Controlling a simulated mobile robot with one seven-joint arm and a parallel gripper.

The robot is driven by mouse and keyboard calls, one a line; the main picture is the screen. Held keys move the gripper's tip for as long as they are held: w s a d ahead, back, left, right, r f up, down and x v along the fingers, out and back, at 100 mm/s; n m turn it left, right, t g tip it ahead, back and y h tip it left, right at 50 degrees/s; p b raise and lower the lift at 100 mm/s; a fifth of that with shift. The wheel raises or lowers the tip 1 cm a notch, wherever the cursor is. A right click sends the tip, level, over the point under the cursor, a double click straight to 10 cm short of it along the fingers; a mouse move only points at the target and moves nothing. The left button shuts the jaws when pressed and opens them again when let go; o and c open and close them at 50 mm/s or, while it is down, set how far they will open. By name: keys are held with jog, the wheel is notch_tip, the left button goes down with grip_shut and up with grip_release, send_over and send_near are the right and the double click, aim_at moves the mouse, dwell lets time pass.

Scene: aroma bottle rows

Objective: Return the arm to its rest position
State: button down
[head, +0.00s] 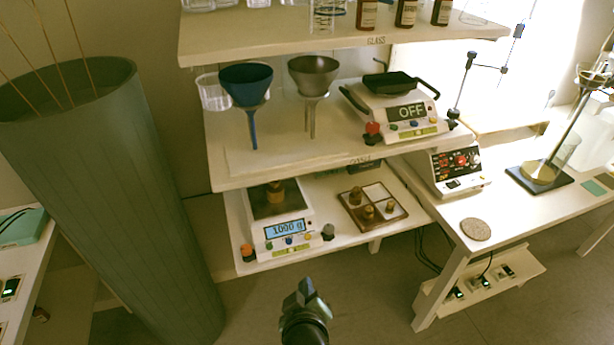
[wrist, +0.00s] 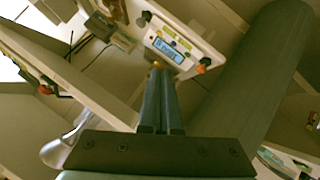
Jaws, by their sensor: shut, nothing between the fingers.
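My gripper (head: 306,288) shows at the bottom middle of the head view, in front of and below the lowest shelf. Its fingers are closed together with nothing between them. In the wrist view the two dark fingers (wrist: 162,100) lie side by side, pointing toward the lit scale (wrist: 170,48). In the head view that scale (head: 283,232) stands on the lowest shelf, reads about 1000 g, and has a brass weight (head: 275,192) on its pan. My gripper is apart from the scale and the shelf.
A tall green-grey cylinder (head: 125,190) stands close at the left. The shelf unit holds two funnels (head: 247,85), a second scale (head: 405,118) reading OFF and a weight tray (head: 371,205). A white table (head: 530,215) stands at the right. Open floor (head: 370,300) shows beside my gripper.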

jog(key=w+r+m+t+p, duration=0.15)
jog(key=r+t, duration=0.25)
jog(key=r, duration=1.3)
jog(key=w+r+m+t, duration=0.3)
jog(key=r+t, duration=0.1)
jog(key=r, duration=1.4)
jog(key=s+r+m+t, duration=0.1)
jog(key=s+r+t, duration=0.1)
jog(key=s+r, duration=0.3)
jog(key=s+r+m+t, duration=0.1)
jog(key=s+r+t, duration=0.2)
jog(key=r, duration=1)
jog(key=s+r+m+t+p, duration=0.1)
jog(key=s+r+t, duration=0.2)
jog(key=s+r, duration=0.4)
notch_tip(320, 180, up, 3)
jog(key=shift+s, duration=0.2)
jog(key=shift+d, duration=0.1)
